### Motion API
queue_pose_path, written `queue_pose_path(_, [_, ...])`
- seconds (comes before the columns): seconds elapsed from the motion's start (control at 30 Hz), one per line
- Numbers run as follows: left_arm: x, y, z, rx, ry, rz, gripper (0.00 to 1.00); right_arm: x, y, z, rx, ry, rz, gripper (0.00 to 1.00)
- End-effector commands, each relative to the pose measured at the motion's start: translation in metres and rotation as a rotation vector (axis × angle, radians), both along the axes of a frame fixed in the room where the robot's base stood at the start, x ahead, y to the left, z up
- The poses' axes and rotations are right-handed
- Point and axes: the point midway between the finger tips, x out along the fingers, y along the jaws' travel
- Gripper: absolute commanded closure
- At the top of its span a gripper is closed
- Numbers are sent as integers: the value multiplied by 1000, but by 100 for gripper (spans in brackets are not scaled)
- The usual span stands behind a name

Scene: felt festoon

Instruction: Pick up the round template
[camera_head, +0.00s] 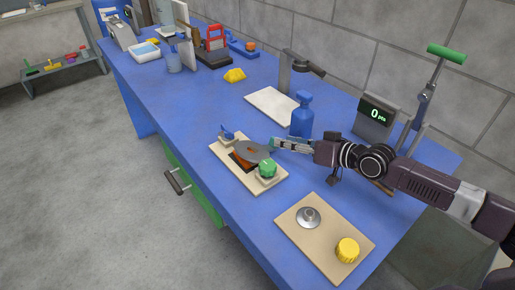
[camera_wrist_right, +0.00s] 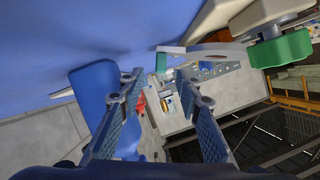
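The round template looks like the flat grey disc (camera_head: 252,151) lying over the board with the green knob; part of a grey disc also shows at the top of the right wrist view (camera_wrist_right: 215,48). A small teal tab (camera_wrist_right: 168,50) sits at its near edge. My right gripper (camera_head: 274,145) reaches in from the right, low over the table, its tips at the tab. In the wrist view its two fingers (camera_wrist_right: 155,80) are apart with a gap between them, and I see no firm contact with the tab. My left gripper is not in view.
The green knob (camera_head: 267,168) stands close to the disc. A board (camera_head: 296,247) with a metal disc (camera_head: 308,217) and a yellow knob (camera_head: 347,250) lies in front. A white plate (camera_head: 272,105) lies behind.

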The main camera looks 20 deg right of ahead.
Motion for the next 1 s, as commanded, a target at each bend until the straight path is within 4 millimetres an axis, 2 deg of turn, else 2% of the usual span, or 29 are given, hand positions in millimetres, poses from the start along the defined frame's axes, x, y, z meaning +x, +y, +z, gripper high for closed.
queue_pose_path(0.27, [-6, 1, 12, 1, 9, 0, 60, 26, 18, -8, 2, 0, 0, 68])
queue_pose_path(0.4, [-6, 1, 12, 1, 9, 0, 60, 38, 25, -16, 2, 1, -1, 68])
queue_pose_path(0.7, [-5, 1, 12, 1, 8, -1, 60, 41, 27, -19, -1, 0, 1, 68])
queue_pose_path(1.0, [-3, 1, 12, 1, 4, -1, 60, 41, 27, -19, -1, 0, 1, 100])
